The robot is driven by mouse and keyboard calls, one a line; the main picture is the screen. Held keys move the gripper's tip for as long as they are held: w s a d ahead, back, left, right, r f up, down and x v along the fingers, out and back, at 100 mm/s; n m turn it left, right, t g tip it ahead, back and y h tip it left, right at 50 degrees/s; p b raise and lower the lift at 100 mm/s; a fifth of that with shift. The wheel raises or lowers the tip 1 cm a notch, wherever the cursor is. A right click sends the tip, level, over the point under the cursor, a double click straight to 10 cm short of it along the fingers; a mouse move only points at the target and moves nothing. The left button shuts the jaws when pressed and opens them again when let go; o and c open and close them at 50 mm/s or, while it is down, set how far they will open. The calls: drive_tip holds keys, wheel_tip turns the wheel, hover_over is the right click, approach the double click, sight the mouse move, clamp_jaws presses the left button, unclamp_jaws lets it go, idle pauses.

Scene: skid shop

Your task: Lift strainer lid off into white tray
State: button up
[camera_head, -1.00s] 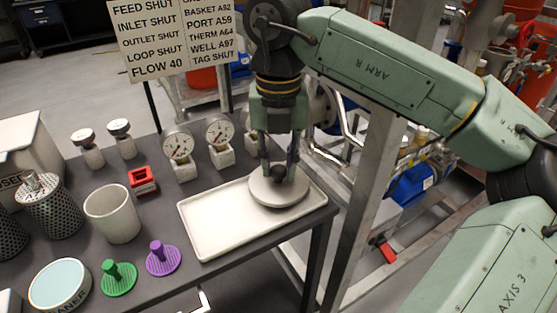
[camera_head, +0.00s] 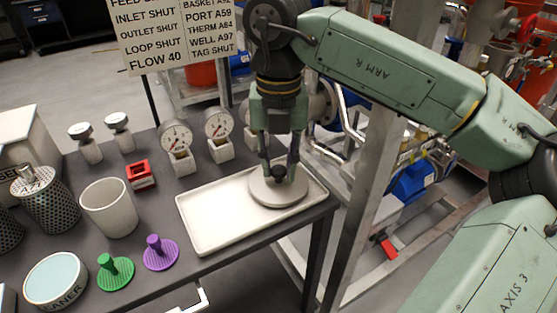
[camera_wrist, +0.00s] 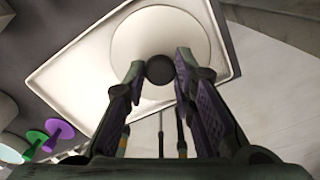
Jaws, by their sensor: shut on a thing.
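The strainer lid (camera_head: 279,190) is a pale round disc with a black knob (camera_head: 279,173). It is at the right end of the white tray (camera_head: 213,225), inside the rim. I cannot tell whether it touches the tray floor. My gripper (camera_head: 279,163) points down and is shut on the knob. In the wrist view the lid (camera_wrist: 165,35) lies over the tray (camera_wrist: 85,75), and the knob (camera_wrist: 160,70) sits between the fingertips of my gripper (camera_wrist: 158,72). The lid's underside is hidden.
Left of the tray stand a white cup (camera_head: 110,208), a purple knobbed disc (camera_head: 160,254), a green one (camera_head: 115,273) and a perforated basket (camera_head: 50,203). Dial gauges (camera_head: 177,140) stand behind the tray. The tray's left part is empty. A metal post (camera_head: 365,190) rises right of the table.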

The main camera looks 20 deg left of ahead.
drive_tip(key=shift+f, duration=0.2)
drive_tip(key=o, duration=0.9)
drive_tip(key=shift+o, duration=0.5)
drive_tip(key=shift+o, duration=1.3)
drive_tip(key=shift+r, duration=0.1)
drive_tip(key=shift+r+p, duration=2.5)
drive_tip(key=shift+r, duration=1.2)
